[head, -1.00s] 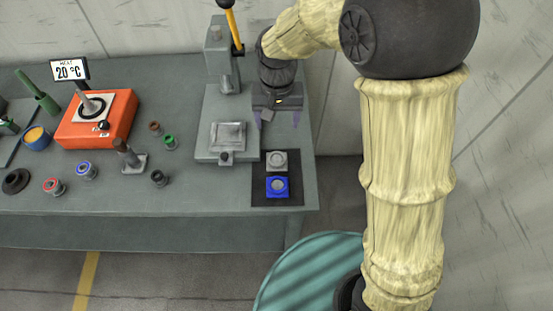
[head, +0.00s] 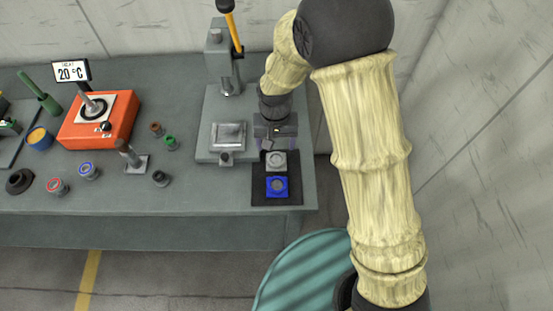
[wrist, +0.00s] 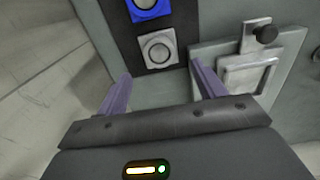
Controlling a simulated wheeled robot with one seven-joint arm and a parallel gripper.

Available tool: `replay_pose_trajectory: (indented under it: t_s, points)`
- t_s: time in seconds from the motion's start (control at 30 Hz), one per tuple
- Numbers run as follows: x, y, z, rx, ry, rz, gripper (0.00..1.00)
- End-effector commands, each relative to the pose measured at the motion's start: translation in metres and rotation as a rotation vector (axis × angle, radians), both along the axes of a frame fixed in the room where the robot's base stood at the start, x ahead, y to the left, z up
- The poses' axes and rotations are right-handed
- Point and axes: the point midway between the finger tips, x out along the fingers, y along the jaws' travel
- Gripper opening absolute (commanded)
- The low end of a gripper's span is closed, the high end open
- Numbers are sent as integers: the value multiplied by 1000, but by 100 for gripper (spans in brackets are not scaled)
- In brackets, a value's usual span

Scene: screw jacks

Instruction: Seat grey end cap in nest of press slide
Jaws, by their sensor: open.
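The grey end cap (head: 276,161) is a square block with a round ring on top. It sits on a dark mat (head: 258,191), behind the blue end cap (head: 277,187). In the wrist view the grey end cap (wrist: 158,48) lies beyond my fingertips, between their lines. My gripper (wrist: 160,83) is open and empty, with its purple fingers apart. In the head view my gripper (head: 276,145) hangs just behind the grey end cap. The press slide (head: 228,136) has a square nest, seemingly empty, with a knob at its front; it also shows in the wrist view (wrist: 247,76).
The press (head: 216,60) with its yellow-handled lever stands behind the slide. An orange heater (head: 120,128) reading 20 °C stands left. Several small ringed parts lie on the bench's left, with a small post on a plate (head: 136,163). A wall is close on the right.

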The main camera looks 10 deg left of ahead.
Motion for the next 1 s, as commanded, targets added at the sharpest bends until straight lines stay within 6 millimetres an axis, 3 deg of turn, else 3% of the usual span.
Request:
replay_pose_trajectory:
  t_s: [0.2,0.67,1.0]
  points:
    - [0,0,-25,0,1,-1,69]
    - [0,-1,-31,0,2,-1,69]
    - [3,-2,-70,-1,3,-1,69]
